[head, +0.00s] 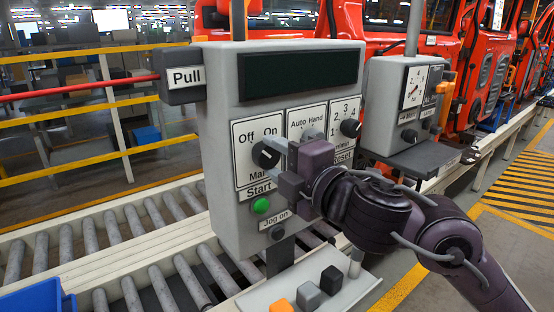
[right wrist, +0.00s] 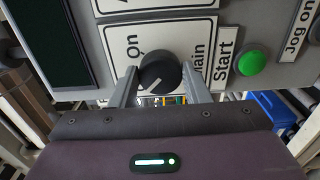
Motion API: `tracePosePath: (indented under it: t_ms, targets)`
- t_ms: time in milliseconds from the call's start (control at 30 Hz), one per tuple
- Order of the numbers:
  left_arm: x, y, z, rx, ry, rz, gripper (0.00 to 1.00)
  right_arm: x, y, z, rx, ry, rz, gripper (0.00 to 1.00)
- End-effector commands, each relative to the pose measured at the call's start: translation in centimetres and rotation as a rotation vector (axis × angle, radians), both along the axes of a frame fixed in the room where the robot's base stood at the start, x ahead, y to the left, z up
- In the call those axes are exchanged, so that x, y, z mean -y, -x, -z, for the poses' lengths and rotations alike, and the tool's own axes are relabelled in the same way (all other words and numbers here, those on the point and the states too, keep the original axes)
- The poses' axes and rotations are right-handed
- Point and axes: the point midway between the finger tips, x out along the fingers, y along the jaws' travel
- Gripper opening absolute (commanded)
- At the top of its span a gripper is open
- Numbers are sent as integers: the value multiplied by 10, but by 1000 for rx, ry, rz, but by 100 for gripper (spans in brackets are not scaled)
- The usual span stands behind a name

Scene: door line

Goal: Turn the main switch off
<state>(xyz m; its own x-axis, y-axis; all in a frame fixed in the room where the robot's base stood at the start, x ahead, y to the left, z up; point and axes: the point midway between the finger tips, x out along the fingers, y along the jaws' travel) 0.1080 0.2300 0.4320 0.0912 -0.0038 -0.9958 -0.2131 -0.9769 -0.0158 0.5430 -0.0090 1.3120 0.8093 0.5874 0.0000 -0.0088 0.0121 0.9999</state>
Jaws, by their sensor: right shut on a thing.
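The main switch is a round black knob (head: 266,154) on the white Off/On plate (head: 245,135) of the grey control box. It also shows in the right wrist view (right wrist: 160,70). My right gripper (head: 277,166) comes in from the right and is shut on the knob. In the right wrist view its fingers (right wrist: 160,84) sit on either side of the knob. The knob's white line slants to the lower left there, which appears to be the Off side. The Off word is hidden there but shows in the head view. My left gripper is not in view.
A green Start button (head: 261,205) and a dark Jog on button (head: 278,233) sit below the switch. Two other selector plates are to its right, one with a black knob (head: 350,128). A Pull box (head: 181,82) is at the left. A roller conveyor (head: 120,270) runs below.

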Motion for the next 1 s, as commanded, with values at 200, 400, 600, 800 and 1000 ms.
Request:
tracePosePath:
  t_ms: [200, 400, 600, 800, 1000]
  targets:
    - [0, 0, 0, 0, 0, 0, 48, 0, 0, 1, -1, 3, -1, 62]
    - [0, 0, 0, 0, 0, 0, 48, 0, 0, 1, 0, 1, -1, 64]
    - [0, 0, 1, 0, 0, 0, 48, 5, 6, 1, 1, 2, 0, 64]
    - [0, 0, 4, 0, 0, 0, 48, 25, 33, 2, 2, 4, 2, 64]
    - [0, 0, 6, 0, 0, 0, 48, 41, 56, 1, 0, 4, 1, 64]
